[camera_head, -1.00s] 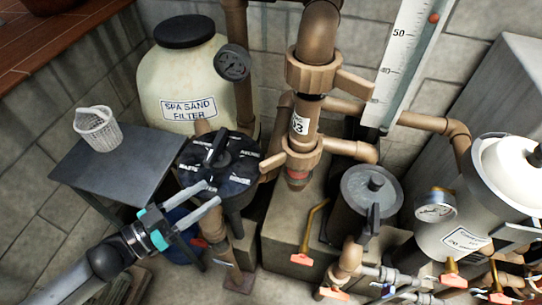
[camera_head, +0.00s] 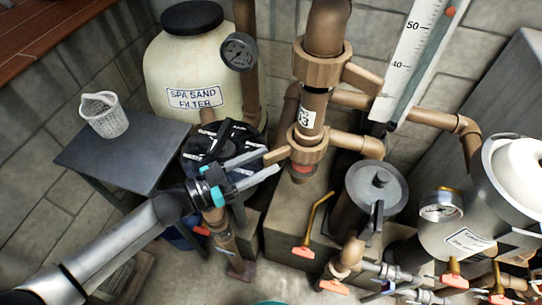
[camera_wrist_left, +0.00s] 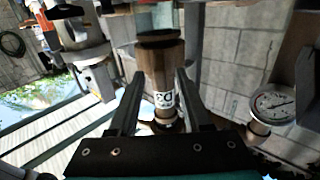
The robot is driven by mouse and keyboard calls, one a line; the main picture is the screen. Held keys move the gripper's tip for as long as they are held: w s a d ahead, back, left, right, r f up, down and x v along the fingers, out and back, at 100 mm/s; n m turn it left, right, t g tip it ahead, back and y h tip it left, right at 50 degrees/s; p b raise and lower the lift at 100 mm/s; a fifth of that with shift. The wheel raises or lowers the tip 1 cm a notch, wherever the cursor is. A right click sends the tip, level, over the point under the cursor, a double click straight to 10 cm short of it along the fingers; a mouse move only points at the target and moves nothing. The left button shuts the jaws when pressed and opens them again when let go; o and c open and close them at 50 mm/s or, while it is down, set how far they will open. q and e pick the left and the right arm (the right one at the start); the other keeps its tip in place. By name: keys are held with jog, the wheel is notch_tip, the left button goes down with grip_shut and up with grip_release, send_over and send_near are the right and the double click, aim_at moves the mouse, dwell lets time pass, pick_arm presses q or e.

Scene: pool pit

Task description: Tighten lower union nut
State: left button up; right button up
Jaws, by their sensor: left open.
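The lower union nut (camera_head: 308,147) is a brown ring with wing handles on the vertical brown pipe, below a white number label (camera_head: 307,118). The upper union nut (camera_head: 320,66) is higher on the same pipe. My left gripper (camera_head: 272,162) is open, its fingertips at the lower nut's left wing. I cannot tell whether they touch it. In the left wrist view the labelled brown pipe (camera_wrist_left: 163,99) shows between the two open fingers (camera_wrist_left: 159,76), with the label turned over. My right gripper is not in view.
A spa sand filter (camera_head: 198,75) with a gauge (camera_head: 239,52) stands behind. A black multiport valve (camera_head: 215,150) lies under my left gripper. A grey table (camera_head: 130,165) with a white basket (camera_head: 104,115) is at left. A grey strainer pot (camera_head: 375,190) stands right of the pipe.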

aim_at(297, 146)
pick_arm(q)
jog(key=shift+x, duration=1.3)
jog(key=shift+c, duration=0.4)
grip_shut()
